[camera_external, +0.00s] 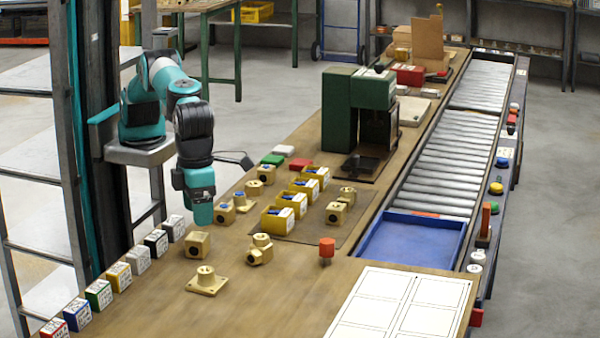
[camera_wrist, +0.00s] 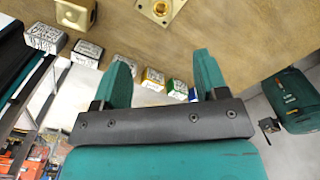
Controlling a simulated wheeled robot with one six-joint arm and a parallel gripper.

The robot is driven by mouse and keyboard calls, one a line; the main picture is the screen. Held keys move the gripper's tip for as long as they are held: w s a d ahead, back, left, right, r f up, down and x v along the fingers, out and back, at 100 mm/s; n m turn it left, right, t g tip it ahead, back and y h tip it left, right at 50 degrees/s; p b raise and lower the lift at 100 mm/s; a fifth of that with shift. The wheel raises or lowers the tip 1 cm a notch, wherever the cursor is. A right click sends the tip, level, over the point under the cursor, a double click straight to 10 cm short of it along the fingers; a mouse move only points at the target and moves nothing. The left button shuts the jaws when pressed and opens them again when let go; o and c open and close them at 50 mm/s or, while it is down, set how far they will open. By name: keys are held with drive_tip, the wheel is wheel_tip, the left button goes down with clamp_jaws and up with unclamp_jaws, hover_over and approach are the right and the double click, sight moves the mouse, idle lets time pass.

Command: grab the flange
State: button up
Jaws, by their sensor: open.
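The flange (camera_external: 206,281) is a brass square plate with a round boss, lying on the front left part of the wooden table. It also shows at the top edge of the wrist view (camera_wrist: 160,9), partly cut off, beyond the fingertips. My gripper (camera_external: 202,213) hangs above the table's left edge, behind and above the flange and apart from it. In the wrist view, my gripper (camera_wrist: 160,65) has its two teal fingers spread, with nothing held between them.
A brass block (camera_external: 197,244) stands just behind the flange, and a brass fitting (camera_external: 260,249) to its right. Several small labelled boxes (camera_external: 118,276) line the left table edge. A red knob (camera_external: 327,248) stands farther right. Bare tabletop lies in front of the flange.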

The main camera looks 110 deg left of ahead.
drive_tip(key=p, duration=0.1)
approach(206, 269)
drive_tip(key=f, duration=0.5)
drive_tip(key=shift+s+d, duration=0.1)
drive_tip(key=shift+s, duration=0.15)
drive_tip(key=shift+w+f+p, duration=0.15)
drive_tip(key=shift+f+p, duration=0.35)
drive_tip(key=shift+f, duration=0.9)
drive_tip(key=shift+w+f+p, duration=0.1)
drive_tip(key=shift+f+p, duration=0.35)
drive_tip(key=shift+f, duration=0.95)
drive_tip(key=shift+r, duration=0.1)
clamp_jaws()
